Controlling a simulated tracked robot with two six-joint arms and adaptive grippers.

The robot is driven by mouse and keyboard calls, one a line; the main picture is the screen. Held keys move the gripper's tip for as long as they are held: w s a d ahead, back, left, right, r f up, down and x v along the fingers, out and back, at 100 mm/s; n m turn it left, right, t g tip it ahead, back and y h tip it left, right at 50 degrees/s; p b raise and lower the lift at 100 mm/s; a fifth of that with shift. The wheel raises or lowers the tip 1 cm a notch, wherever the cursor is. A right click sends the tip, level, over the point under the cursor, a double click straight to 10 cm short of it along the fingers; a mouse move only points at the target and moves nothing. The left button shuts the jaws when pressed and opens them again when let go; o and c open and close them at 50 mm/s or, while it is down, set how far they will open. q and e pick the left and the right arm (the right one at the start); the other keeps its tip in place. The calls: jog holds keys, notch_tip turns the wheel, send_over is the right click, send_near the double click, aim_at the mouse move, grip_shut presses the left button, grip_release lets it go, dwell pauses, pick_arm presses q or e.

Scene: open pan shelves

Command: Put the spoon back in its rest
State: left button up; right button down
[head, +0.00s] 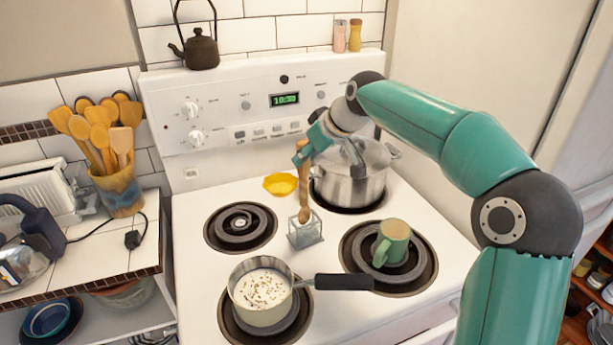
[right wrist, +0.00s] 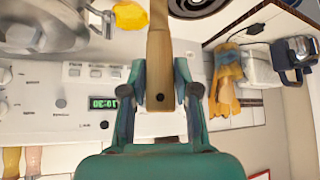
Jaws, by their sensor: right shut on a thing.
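My right gripper (head: 304,154) is shut on the handle of a wooden spoon (head: 303,186), which hangs nearly upright with its bowl end down. A small clear, square-sided holder (head: 306,234) stands on the stove top between the burners. The spoon's lower end overlaps the holder's top opening in the head view; I cannot tell whether it is inside or just above it. In the right wrist view the spoon handle (right wrist: 159,40) runs between the two fingers of the gripper (right wrist: 160,78). My left gripper is out of view.
A saucepan of white liquid (head: 262,290) is at the front with its handle pointing right. A green mug (head: 391,242) stands on the right burner. A lidded steel pot (head: 350,183) and a yellow dish (head: 280,184) are behind the holder. The left rear burner (head: 240,226) is empty.

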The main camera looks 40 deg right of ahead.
jog(key=shift+f, duration=2.3)
jog(key=c, duration=0.9)
grip_release()
jog(key=shift+o, duration=0.2)
jog(key=shift+s+r, duration=0.25)
jog(key=shift+r, duration=0.25)
jog(key=b, duration=0.1)
send_near(308, 170)
jog(key=shift+s+d+r, duration=0.15)
jog(key=shift+s+r, duration=0.3)
jog(key=shift+r, duration=0.05)
